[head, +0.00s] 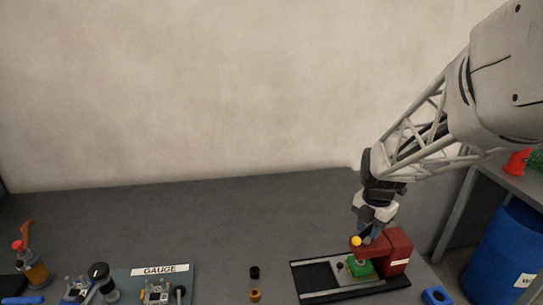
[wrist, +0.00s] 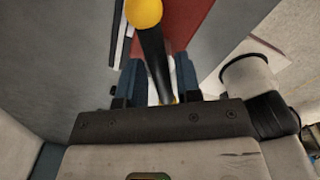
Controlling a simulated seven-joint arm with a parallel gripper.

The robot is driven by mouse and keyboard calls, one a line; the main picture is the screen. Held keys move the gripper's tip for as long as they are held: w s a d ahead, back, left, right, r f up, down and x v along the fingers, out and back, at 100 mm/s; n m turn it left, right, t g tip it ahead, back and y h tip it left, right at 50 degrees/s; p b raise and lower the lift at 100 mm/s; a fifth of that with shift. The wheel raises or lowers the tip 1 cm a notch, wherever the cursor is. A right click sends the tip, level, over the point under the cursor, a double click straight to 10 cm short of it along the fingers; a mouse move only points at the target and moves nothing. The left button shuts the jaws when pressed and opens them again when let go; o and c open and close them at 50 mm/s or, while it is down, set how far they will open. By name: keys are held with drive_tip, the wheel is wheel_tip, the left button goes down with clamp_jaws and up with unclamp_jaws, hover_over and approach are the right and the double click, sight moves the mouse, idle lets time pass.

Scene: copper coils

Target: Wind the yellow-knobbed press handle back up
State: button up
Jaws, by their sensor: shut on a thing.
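The red press (head: 397,247) stands on a black base at the front right of the bench. Its yellow knob (head: 356,241) shows just left of the press body and above a green block. In the wrist view the yellow knob (wrist: 144,12) sits at the end of the black handle (wrist: 152,52). My gripper (wrist: 158,78) is shut on this handle, with a blue finger on either side. In the head view my gripper (head: 368,228) is small and partly hidden behind the knob. The handle's lower end is hidden by the gripper.
The green block (head: 360,267) lies under the press on a grey plate. Black and orange cylinders (head: 254,273) stand left of it. A GAUGE board (head: 160,270) and a bottle (head: 35,272) are farther left. A blue ring-like part (head: 436,296) lies right. The back bench is clear.

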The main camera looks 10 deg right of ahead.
drive_tip(key=shift+r+n, duration=0.1)
drive_tip(key=shift+n, duration=1.3)
drive_tip(key=o, duration=0.8)
drive_tip(key=shift+r, duration=0.2)
drive_tip(key=shift+r, duration=3.3)
